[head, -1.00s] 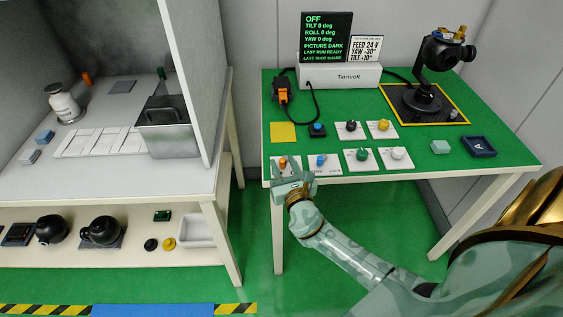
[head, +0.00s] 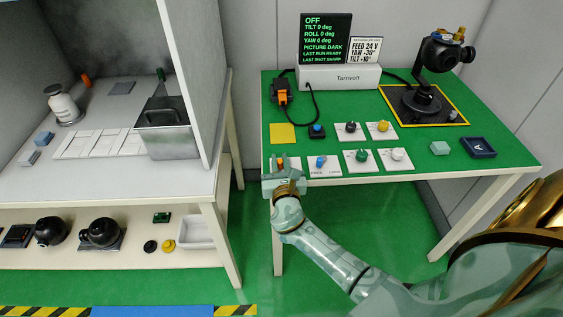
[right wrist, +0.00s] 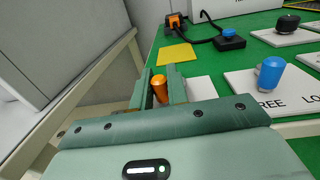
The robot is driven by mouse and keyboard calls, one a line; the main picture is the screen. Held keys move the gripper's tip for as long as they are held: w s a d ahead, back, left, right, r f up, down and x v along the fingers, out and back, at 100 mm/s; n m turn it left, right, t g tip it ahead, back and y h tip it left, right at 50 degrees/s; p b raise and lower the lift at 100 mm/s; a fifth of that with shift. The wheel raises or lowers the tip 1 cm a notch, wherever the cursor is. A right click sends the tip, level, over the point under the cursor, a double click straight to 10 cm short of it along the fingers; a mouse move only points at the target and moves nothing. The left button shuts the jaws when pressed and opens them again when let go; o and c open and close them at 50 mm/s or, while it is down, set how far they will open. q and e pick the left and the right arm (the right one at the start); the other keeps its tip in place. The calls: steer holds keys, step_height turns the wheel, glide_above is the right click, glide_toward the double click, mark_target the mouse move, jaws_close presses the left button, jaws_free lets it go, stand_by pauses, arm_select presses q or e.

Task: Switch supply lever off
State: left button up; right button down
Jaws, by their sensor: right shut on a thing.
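The orange lever (head: 281,161) stands on a white plate at the front left corner of the green table. My right gripper (head: 284,178) reaches it from the front and hides most of its plate and lettering. In the right wrist view, the lever's orange handle (right wrist: 159,88) sits between the two green fingers (right wrist: 160,85), which are shut on it. The display (head: 326,37) reads OFF, with tilt, roll and yaw at 0 deg and PICTURE DARK. My left gripper is not in view.
A blue lever (head: 321,162) on a FREE/LOCK plate is close to the right. Several knobs, a blue button (head: 317,130) and a yellow square (head: 283,132) lie behind. A camera gimbal (head: 423,97) stands at the back right. A white bench (head: 203,185) is at left.

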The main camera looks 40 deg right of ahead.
steer(key=c, duration=1.4)
jaws_free()
steer(key=shift+a, duration=0.1)
steer(key=p+v, duration=0.2)
steer(key=v, duration=1.4)
steer(key=shift+s+a+f, duration=0.1)
steer(key=shift+a+f, duration=0.05)
